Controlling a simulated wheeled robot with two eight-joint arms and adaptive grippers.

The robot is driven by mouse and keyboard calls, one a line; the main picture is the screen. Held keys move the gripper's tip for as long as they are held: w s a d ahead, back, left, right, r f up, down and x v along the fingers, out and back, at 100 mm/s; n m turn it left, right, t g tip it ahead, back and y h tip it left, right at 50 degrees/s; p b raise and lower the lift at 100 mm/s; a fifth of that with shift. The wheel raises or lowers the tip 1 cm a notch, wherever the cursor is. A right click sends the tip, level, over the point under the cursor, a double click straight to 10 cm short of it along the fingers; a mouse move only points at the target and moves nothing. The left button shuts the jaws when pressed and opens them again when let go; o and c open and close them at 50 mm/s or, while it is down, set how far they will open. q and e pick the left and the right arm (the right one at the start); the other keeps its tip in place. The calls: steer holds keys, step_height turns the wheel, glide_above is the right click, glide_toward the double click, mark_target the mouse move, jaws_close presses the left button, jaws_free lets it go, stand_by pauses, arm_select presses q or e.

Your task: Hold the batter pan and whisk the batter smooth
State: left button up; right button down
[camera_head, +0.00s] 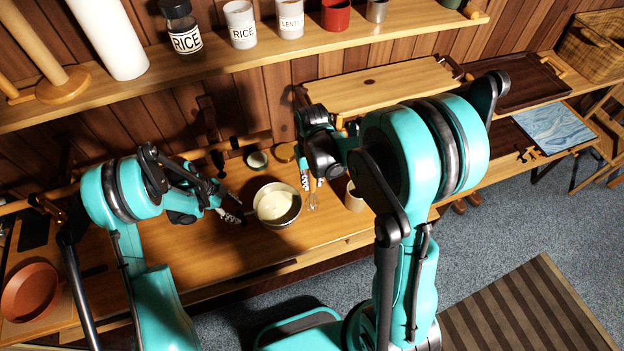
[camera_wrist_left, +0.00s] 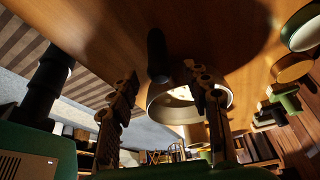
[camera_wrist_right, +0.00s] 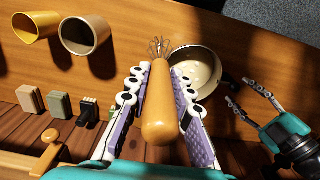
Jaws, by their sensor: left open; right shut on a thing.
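The batter pan (camera_head: 295,213) is a round metal pan with pale batter (camera_head: 275,205), standing on the wooden counter. Its dark handle (camera_wrist_left: 157,55) shows in the left wrist view. My left gripper (camera_head: 238,213) is open beside the pan's left side; in its wrist view the handle appears between the two fingers, with no visible grip. My right gripper (camera_wrist_right: 158,85) is shut on the whisk's wooden handle (camera_wrist_right: 158,105). The whisk's wire end (camera_wrist_right: 160,48) points away from the gripper, beside the pan's rim in the right wrist view. In the head view the wires (camera_head: 312,202) are right of the pan.
A beige cup (camera_wrist_right: 85,35) and a yellow cup (camera_wrist_right: 37,27) stand near the whisk. Several small blocks (camera_wrist_right: 60,104) line the back. A shelf (camera_head: 250,57) with jars hangs above. A brown round dish (camera_head: 30,292) sits at far left. Counter in front of the pan is clear.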

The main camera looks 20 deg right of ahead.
arm_select(q)
steer(key=shift+x, duration=3.3)
jaws_close()
